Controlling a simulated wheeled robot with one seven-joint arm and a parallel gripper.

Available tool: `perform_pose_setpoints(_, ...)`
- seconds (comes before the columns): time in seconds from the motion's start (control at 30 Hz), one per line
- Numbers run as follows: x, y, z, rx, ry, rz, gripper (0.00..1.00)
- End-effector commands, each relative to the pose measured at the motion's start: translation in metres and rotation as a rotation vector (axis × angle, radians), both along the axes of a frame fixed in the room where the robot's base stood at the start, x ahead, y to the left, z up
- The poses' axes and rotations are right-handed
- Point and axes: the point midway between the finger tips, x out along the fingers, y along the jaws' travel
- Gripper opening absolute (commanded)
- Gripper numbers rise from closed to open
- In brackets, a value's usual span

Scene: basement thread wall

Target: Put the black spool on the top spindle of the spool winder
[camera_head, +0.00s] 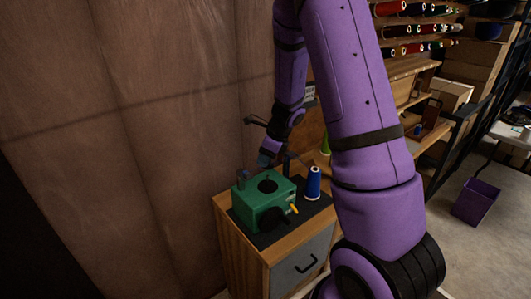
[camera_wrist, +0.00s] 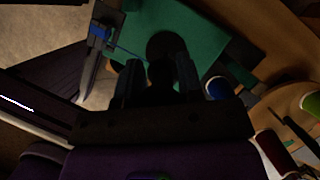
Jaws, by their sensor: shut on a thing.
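The green spool winder (camera_head: 252,204) stands on a small wooden cabinet, with a dark round disc on its top and a yellow handle at its front. Its green top also shows in the wrist view (camera_wrist: 215,45), with the dark disc (camera_wrist: 165,43) beyond my fingertips. My gripper (camera_wrist: 160,73) is shut on the black spool (camera_wrist: 159,90), a dark shape between the two fingers. In the head view my gripper (camera_head: 268,158) is above the back of the winder. The spool cannot be made out there. The top spindle is not distinct in either view.
A blue spool (camera_head: 313,183) stands on the cabinet (camera_head: 240,246) just right of the winder. A green spool (camera_head: 325,144) is behind it, partly hidden by my arm. The wrist view shows a red spool (camera_wrist: 274,150). A brown wall (camera_head: 120,130) rises on the left.

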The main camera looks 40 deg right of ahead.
Motion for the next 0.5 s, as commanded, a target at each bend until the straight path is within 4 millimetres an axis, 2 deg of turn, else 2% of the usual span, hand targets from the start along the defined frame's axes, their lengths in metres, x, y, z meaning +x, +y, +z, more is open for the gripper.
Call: perform_pose_setpoints(0.5, -0.001, 0.000, -0.045, 0.000, 0.002, -0.001, 0.12)
